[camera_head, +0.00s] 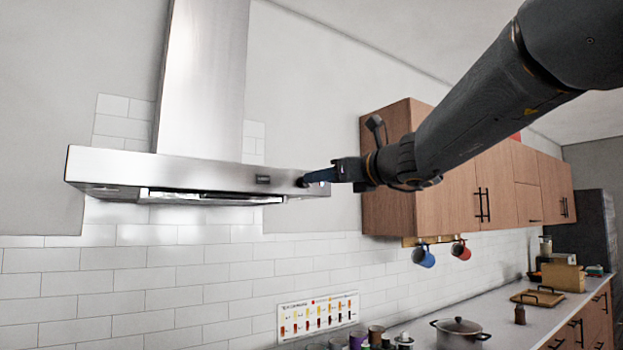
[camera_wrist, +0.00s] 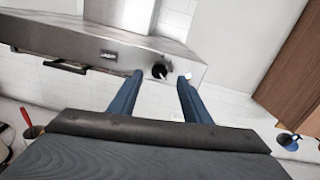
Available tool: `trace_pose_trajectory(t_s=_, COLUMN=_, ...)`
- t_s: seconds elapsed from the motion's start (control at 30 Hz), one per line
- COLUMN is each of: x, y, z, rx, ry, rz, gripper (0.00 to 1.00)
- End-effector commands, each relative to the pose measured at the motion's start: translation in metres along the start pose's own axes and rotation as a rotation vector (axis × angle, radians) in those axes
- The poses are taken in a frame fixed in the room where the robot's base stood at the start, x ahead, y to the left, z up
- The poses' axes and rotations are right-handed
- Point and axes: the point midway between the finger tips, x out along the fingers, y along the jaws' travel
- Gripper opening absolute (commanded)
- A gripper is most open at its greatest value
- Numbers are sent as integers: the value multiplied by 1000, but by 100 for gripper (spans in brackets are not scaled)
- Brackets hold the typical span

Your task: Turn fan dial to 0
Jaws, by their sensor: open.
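The fan dial (camera_wrist: 159,71) is a small black round knob on the front of the steel range hood (camera_wrist: 60,35), near its right end. In the head view the dial (camera_head: 301,182) is partly hidden by my gripper. My gripper (camera_wrist: 161,76) is open, with one blue finger on each side of the dial in the wrist view. In the head view my gripper (camera_head: 318,176) reaches in from the right, close to the hood's front. I cannot tell whether the fingers touch the dial. The dial's setting is too small to read.
A wooden wall cabinet (camera_head: 390,150) stands right of the hood, behind my arm. A blue mug (camera_head: 424,257) and a red mug (camera_head: 461,250) hang below it. A pot (camera_head: 460,333) stands on the counter.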

Motion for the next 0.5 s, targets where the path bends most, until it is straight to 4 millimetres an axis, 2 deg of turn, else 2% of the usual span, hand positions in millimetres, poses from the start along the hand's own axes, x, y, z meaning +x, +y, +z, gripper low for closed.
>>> trace_pose_trajectory(t_s=0.2, x=35, y=1, z=0, rx=-1, ry=4, rz=3, gripper=44)
trace_pose_trajectory(t_s=0.5, x=55, y=0, z=-1, rx=-4, ry=3, rz=0, gripper=44)
